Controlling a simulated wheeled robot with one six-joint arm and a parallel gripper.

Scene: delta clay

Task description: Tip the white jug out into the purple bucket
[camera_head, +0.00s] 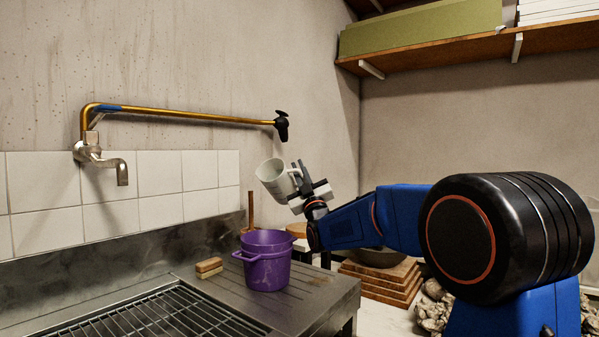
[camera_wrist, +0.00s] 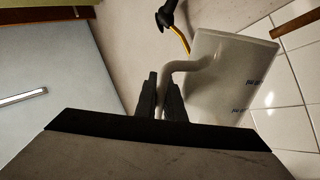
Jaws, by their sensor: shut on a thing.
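The white jug (camera_head: 275,178) is held in the air above the purple bucket, tilted with its mouth toward the upper left in the head view. My gripper (camera_head: 302,182) is shut on the jug's handle. In the wrist view my gripper (camera_wrist: 162,95) has its two dark fingers around the curved handle, and the jug (camera_wrist: 225,75) is on the right. The purple bucket (camera_head: 266,265) stands upright on the metal draining board, just below the jug. I cannot see into the jug or down to the bucket's bottom.
A brush or sponge block (camera_head: 209,267) lies left of the bucket. A metal grid (camera_head: 150,320) covers the sink at the front left. A brass pipe (camera_head: 190,113) with a black handle (camera_head: 281,126) runs along the wall above the jug. Stacked boards (camera_head: 380,280) stand at right.

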